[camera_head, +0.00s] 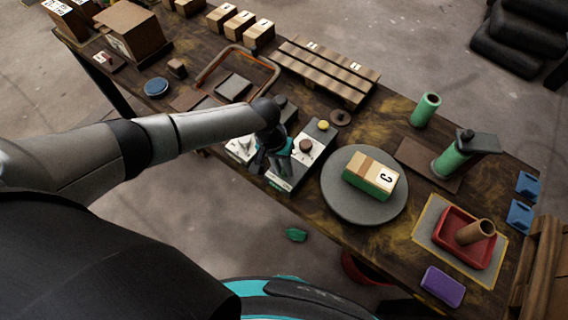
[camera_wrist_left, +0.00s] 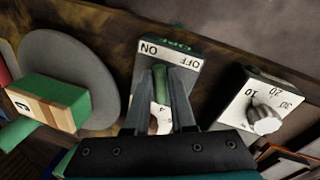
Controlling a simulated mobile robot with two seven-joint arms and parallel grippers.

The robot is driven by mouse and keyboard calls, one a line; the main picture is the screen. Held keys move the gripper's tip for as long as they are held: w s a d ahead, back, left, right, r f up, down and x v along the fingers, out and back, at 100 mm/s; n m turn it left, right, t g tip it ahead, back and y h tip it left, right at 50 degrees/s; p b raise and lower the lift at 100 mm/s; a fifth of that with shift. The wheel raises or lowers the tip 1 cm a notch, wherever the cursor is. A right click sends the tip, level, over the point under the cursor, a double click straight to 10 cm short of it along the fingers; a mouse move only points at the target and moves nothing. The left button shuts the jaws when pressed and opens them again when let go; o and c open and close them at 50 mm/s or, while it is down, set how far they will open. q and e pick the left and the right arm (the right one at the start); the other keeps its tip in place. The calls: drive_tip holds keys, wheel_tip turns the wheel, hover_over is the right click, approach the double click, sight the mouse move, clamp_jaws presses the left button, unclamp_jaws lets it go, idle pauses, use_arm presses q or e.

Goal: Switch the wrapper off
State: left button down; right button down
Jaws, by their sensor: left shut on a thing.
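The wrapper's control box (camera_head: 318,140) stands at the near edge of the bench, with a yellow button and a brown knob on top. In the left wrist view its plate (camera_wrist_left: 186,48) carries ON and OFF labels. A green lever (camera_wrist_left: 160,88) lies between these labels; which one it is set to is hard to tell. My left gripper (camera_wrist_left: 164,80) is shut on this lever; it also shows in the head view (camera_head: 276,153). The grey turntable (camera_head: 340,205) right of the box bears a carton (camera_head: 370,180) marked C, its lower part green. My right gripper is out of view.
A box with a numbered dial (camera_wrist_left: 262,108) stands close beside the control box. A green film roll (camera_head: 452,158) on a post, a red tray (camera_head: 459,249) and a purple block (camera_head: 442,286) are to the right. Slatted boards (camera_head: 325,72) lie behind. A green scrap (camera_head: 296,235) lies on the floor.

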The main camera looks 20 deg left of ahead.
use_arm(q)
drive_tip(key=m, duration=0.3)
drive_tip(key=shift+w+m+g+b, duration=0.1)
drive_tip(key=shift+m+g+b, duration=0.25)
drive_tip(key=shift+m+g, duration=0.05)
drive_tip(key=m, duration=0.3)
drive_tip(key=shift+w+a+m+g+b, duration=0.2)
drive_tip(key=shift+m+g+b, duration=0.1)
drive_tip(key=shift+b, duration=0.1)
drive_tip(key=m+y+b, duration=0.1)
drive_tip(key=m, duration=0.4)
drive_tip(key=shift+w+g, duration=0.15)
drive_tip(key=shift+g, duration=0.15)
drive_tip(key=shift+m, duration=0.4)
drive_tip(key=c, duration=0.8)
unclamp_jaws()
drive_tip(key=shift+o, duration=0.2)
drive_tip(key=shift+a, duration=0.1)
drive_tip(key=p+v, duration=0.2)
drive_tip(key=v, duration=1.3)
drive_tip(key=shift+r+p, duration=0.2)
drive_tip(key=shift+p, duration=0.1)
